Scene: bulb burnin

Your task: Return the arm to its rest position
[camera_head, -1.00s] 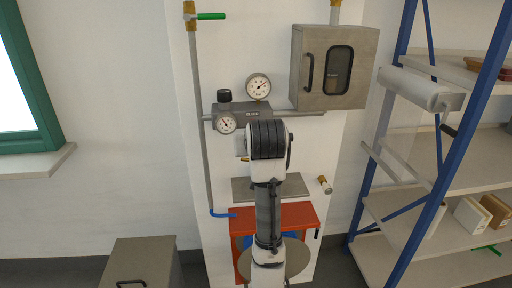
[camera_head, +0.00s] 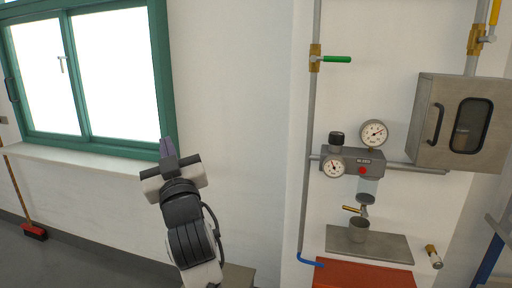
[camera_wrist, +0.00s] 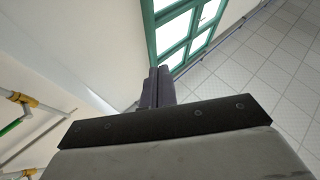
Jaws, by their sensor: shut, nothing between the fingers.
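My gripper (camera_head: 167,147) is raised in front of the white wall, just below the right end of the window. Its fingers point up and are together, with nothing between them. In the wrist view the shut fingers (camera_wrist: 157,87) point toward the green window frame and the tiled floor. My arm is bent, rising from the bottom of the head view. The gripper is apart from the test station to its right.
The green-framed window (camera_head: 90,75) and its sill (camera_head: 80,157) are close to the gripper. At right are gauges (camera_head: 374,133), a metal cup (camera_head: 358,230) on a grey plate (camera_head: 395,247), an orange bench (camera_head: 350,276) and a grey cabinet (camera_head: 455,125). A broom (camera_head: 33,230) stands at far left.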

